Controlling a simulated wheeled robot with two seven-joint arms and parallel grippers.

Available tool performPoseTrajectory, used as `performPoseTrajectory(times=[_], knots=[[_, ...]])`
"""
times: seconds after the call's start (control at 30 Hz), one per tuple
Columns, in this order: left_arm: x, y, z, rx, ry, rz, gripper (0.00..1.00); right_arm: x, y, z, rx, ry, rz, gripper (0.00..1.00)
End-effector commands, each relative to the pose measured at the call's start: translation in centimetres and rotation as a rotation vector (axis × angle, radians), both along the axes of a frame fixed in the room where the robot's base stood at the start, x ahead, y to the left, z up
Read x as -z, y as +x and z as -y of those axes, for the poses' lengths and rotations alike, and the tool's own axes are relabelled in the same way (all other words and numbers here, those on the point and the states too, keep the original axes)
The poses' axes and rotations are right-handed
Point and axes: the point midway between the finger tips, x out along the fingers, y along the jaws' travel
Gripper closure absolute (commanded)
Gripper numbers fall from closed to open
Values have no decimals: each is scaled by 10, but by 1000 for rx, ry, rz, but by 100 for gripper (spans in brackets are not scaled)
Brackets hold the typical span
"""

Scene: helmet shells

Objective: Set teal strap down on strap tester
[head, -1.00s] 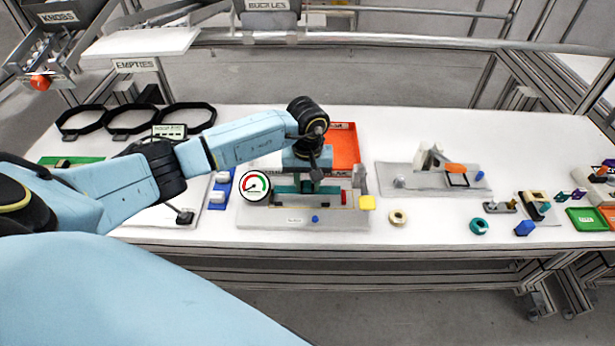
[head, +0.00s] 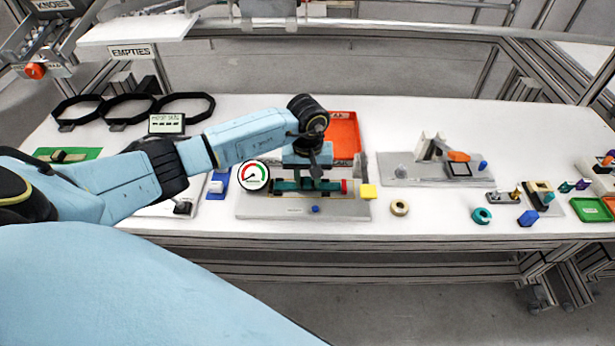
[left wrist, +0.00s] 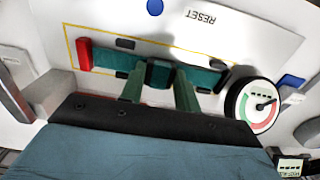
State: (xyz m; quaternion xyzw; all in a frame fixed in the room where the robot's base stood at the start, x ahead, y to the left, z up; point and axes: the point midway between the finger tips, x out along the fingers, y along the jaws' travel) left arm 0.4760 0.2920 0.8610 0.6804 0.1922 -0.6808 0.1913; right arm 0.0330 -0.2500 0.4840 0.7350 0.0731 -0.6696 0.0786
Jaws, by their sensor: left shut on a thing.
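The strap tester (head: 270,210) is a grey plate with a round red-and-green dial (head: 253,176), a blue button and a red block. My left gripper (head: 312,177) is over it, shut on the teal strap (head: 288,185). In the left wrist view the teal strap (left wrist: 108,59) runs lengthwise inside the yellow outline, from the red block (left wrist: 84,54) towards the dial (left wrist: 252,104). The fingers (left wrist: 158,80) close around its middle, hiding part of it. The strap is at or just above the plate; I cannot tell if it touches. My right gripper is out of view.
An orange tray (head: 345,135) lies behind the tester. A second grey fixture (head: 400,172) stands further right. Black frames (head: 130,110) lie at the back left.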

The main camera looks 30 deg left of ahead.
Motion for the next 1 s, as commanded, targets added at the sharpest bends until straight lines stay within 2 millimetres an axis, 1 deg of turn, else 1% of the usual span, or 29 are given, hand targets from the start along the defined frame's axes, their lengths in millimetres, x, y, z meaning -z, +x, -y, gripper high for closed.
performPoseTrajectory(times=[0.2,0.23,0.4,0.43,0.67,0.77,0.87,0.97,1.0], knots=[[5,0,0,0,1,1,90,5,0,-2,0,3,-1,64],[5,0,0,0,1,1,67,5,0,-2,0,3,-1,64],[4,0,0,-1,0,1,45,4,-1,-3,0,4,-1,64],[4,0,0,-1,-1,1,43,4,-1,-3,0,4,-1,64],[4,0,0,0,-1,1,43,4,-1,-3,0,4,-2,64],[0,1,0,0,0,2,43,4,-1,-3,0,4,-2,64],[-12,2,-1,-1,0,5,43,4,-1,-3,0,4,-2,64],[-32,1,-1,1,1,5,43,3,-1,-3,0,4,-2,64],[-41,2,-1,0,2,7,43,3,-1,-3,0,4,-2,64]])
